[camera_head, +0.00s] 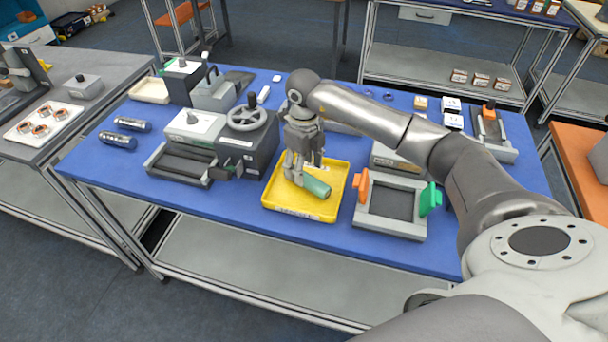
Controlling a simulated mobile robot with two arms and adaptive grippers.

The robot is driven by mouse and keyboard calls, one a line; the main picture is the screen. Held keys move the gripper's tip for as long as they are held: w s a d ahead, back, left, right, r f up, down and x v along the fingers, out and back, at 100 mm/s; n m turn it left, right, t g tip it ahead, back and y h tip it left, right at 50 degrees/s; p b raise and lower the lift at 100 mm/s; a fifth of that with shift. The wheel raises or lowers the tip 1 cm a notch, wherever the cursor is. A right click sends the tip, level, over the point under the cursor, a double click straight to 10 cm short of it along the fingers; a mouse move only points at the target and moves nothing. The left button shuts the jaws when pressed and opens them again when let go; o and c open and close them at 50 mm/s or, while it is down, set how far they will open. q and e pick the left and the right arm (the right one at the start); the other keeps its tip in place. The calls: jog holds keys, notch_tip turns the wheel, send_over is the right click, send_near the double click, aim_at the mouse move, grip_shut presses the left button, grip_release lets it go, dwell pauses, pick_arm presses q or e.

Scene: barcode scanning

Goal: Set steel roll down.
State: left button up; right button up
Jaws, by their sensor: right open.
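A grey-green roll (316,186) lies tilted in the front part of the yellow tray (298,212) near the front edge of the blue table. My right gripper (300,178) reaches down over the tray with its fingers pointing down beside the roll's left end. It is open, and its fingers hide part of that end; I cannot tell whether they touch it. Two dark steel rolls (118,140) (132,124) lie apart at the table's left end. My left gripper is not in view.
A grey machine with a handwheel (247,118) stands just left of the tray. A grey frame with orange and green clamps (391,208) stands close on its right. Small boxes (452,105) sit at the back right. Blue tabletop (85,165) is bare at the front left.

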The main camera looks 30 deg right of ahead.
notch_tip(320, 180, up, 9)
jog(key=b, duration=0.1)
jog(key=shift+f+b, duration=0.2)
jog(key=shift+b, duration=0.1)
dwell(0.4)
